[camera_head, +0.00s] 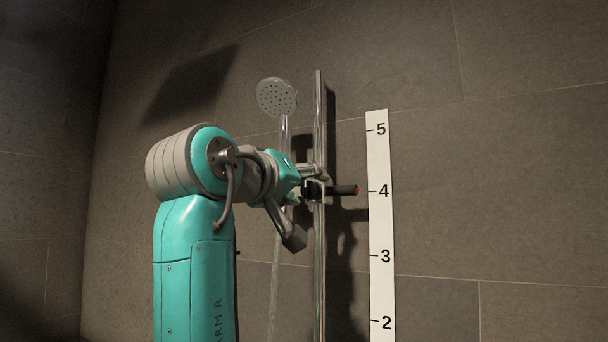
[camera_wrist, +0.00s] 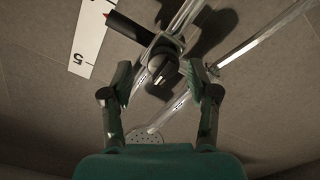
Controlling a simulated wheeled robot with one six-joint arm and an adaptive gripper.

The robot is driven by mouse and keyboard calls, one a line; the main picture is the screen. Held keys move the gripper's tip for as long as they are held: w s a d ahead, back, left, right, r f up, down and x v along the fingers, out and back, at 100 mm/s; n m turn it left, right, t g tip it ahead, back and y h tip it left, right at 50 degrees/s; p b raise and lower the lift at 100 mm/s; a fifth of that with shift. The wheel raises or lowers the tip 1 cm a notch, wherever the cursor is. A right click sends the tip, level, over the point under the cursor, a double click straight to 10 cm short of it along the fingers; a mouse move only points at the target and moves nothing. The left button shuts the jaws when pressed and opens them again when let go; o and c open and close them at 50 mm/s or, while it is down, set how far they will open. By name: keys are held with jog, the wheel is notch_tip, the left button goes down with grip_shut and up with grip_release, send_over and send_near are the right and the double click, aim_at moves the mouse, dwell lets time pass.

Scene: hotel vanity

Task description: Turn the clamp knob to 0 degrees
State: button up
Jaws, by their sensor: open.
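The clamp knob (camera_wrist: 165,62) is a dark, rounded piece with a lighter ridge on the slide-rail clamp, seen in the wrist view. My gripper (camera_wrist: 161,72) is open, with one green-grey finger on each side of the knob. Gaps show between knob and fingers, though their depth relation is hard to tell. A black rod with a red tip (camera_head: 346,190) extends from the clamp to the right, nearly level, beside the 4 mark in the head view. It also shows at upper left in the wrist view (camera_wrist: 128,27). In the head view my arm largely hides the knob.
The chrome rail (camera_head: 319,250) stands upright against the tiled wall. A shower head (camera_head: 277,97) is above and left of the clamp. A white numbered scale (camera_head: 381,225) is on the wall to the right. The wall beyond the scale is clear.

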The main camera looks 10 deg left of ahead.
jog(key=v, duration=1.1)
jog(key=shift+s+r, duration=0.1)
jog(key=shift+s, duration=0.05)
